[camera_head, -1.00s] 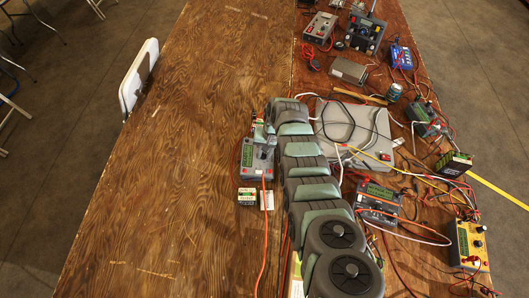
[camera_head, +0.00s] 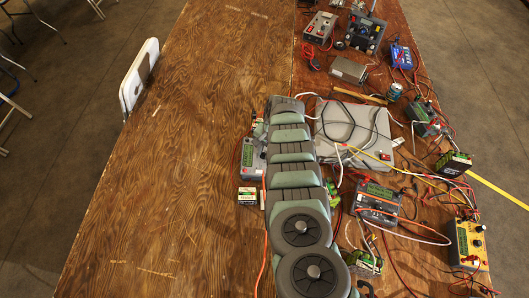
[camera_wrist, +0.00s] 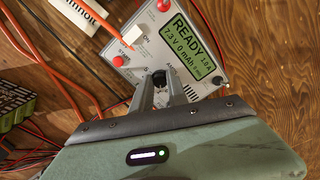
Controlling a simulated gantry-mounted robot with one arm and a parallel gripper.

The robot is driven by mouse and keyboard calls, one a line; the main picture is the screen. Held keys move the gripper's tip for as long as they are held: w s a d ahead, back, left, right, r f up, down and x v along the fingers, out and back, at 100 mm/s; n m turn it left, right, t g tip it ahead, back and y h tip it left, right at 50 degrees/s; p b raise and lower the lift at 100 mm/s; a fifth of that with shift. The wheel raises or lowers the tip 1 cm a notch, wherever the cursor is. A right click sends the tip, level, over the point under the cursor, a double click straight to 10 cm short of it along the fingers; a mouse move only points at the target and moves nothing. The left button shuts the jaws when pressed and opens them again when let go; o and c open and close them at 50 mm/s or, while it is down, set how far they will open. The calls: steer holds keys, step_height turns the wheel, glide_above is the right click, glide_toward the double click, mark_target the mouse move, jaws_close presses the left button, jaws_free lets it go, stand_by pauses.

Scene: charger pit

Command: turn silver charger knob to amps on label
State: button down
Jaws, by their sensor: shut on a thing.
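The silver charger (camera_head: 253,157) lies left of my arm on the table, partly covered by it. In the wrist view the charger (camera_wrist: 122,48) has a lit green screen (camera_wrist: 193,42) reading READY, 7.3 V, 0 mAh and 1.0 A. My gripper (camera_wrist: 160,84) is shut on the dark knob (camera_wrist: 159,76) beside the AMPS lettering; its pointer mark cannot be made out. A white label (camera_wrist: 78,12) with partly cut-off dark print lies at the top left of the wrist view. In the head view my gripper is hidden behind my arm.
Red leads (camera_wrist: 52,57) run close by. A large grey case (camera_head: 350,125) and other chargers crowd the right. The table's left is bare.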

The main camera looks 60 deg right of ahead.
steer(key=shift+w+f+m+b, duration=0.15)
steer(key=shift+f+m+b, duration=0.05)
steer(key=shift+m+b, duration=1.2)
steer(key=m+b, duration=0.3)
steer(key=shift+r+m, duration=0.1)
steer(key=shift+m, duration=0.3)
steer(key=c, duration=1.3)
jaws_free()
steer(key=shift+r, duration=0.1)
step_height(320, 180, up, 11)
steer(key=s+p, duration=0.1)
steer(key=shift+s+d, duration=0.4)
steer(key=shift+f, duration=0.2)
